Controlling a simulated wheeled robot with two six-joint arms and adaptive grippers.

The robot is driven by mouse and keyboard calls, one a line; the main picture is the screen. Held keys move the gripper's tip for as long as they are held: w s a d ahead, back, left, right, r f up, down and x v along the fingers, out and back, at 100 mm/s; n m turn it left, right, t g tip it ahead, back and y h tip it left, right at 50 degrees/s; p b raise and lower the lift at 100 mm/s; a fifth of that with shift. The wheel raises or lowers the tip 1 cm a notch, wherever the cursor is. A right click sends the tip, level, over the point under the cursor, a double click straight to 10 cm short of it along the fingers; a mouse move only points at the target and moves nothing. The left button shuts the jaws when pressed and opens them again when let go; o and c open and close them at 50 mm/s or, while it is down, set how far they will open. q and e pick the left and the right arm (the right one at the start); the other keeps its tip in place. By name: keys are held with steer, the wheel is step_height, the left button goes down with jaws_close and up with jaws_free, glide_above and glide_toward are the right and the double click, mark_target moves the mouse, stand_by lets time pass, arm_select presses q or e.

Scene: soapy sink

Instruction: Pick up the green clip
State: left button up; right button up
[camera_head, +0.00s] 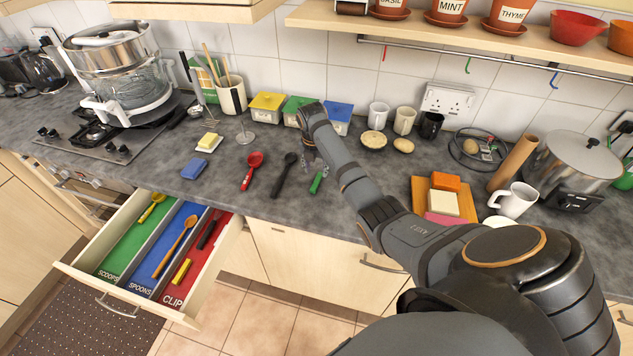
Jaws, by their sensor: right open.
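The green clip (317,183) lies on the grey worktop near its front edge, right of a black scoop-like tool (284,175). My right arm reaches in from the lower right. My right gripper (314,164) points down just behind the green clip, with its fingers open and nothing seen between them. It looks apart from the clip; its exact height above the worktop is hard to tell. My left gripper is not in view.
A red scoop (249,170) lies further left. An open drawer (128,258) has green, blue and red compartments holding utensils. Lidded boxes (267,106) stand behind the gripper.

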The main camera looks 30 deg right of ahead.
mark_target(317, 181)
step_height(317, 181, down, 4)
steer(key=shift+s+f+p, duration=0.1)
steer(key=shift+s+p, duration=0.05)
steer(key=shift+p, duration=0.6)
steer(key=shift+f, duration=0.45)
steer(key=c, duration=0.9)
